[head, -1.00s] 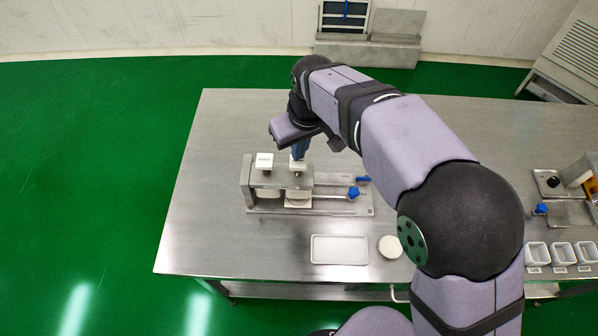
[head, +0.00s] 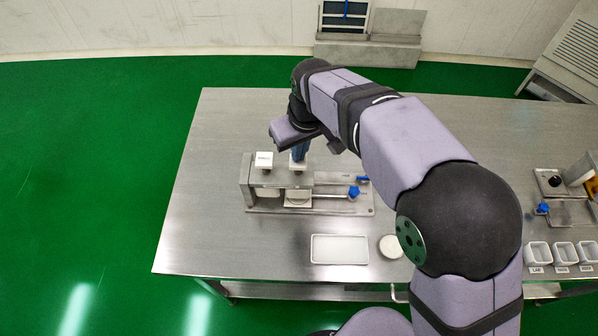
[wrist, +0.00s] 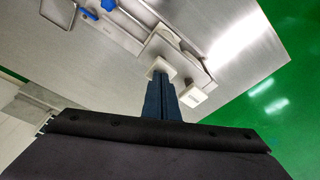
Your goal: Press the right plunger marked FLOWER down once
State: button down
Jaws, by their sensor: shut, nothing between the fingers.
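The right plunger has a square white cap (head: 299,168) on the steel press (head: 246,182). The left plunger cap (head: 264,160) stands beside it and looks higher. My gripper (head: 299,157) is shut and empty, pointing down with its blue fingertips on or just over the right cap; contact is hard to tell. In the wrist view the shut fingers (wrist: 160,78) reach the right cap (wrist: 161,67), and the left cap (wrist: 193,96) is to their right. The fingers partly cover the right cap, and I cannot read its marking.
A white tray (head: 340,249) and a round white piece (head: 391,246) lie in front on the steel table (head: 215,130). Small white containers (head: 562,253) stand at the right. The table left of the press is clear.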

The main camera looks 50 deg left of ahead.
jog(key=shift+d+f+b, duration=0.1)
jog(key=shift+f+b, duration=1.1)
jog(key=shift+f, duration=0.9)
jog(key=shift+r, duration=0.15)
jog(key=shift+r+p, duration=3.9)
jog(key=shift+r, duration=0.65)
jog(key=w+d+f+m+h+b, duration=0.1)
jog(key=w+d+m, duration=0.35)
jog(key=d, duration=0.75)
jog(key=w+d+f+m+b, duration=0.1)
jog(key=w+d+m, duration=0.1)
jog(key=w+d, duration=0.8)
jog(key=s+d+f+m, duration=0.1)
jog(key=s+d, duration=0.3)
jog(key=d, duration=0.5)
jog(key=s+d+f+m+b, duration=0.1)
jog(key=s+d+m, duration=0.3)
jog(key=d, duration=0.5)
jog(key=s+d+f+m+h, duration=0.1)
jog(key=s+d+f+m, duration=0.1)
jog(key=d, duration=0.7)
jog(key=s+m, duration=0.1)
jog(key=s, duration=0.1)
jog(key=shift+s+f+g, duration=0.3)
jog(key=shift+f, duration=0.1)
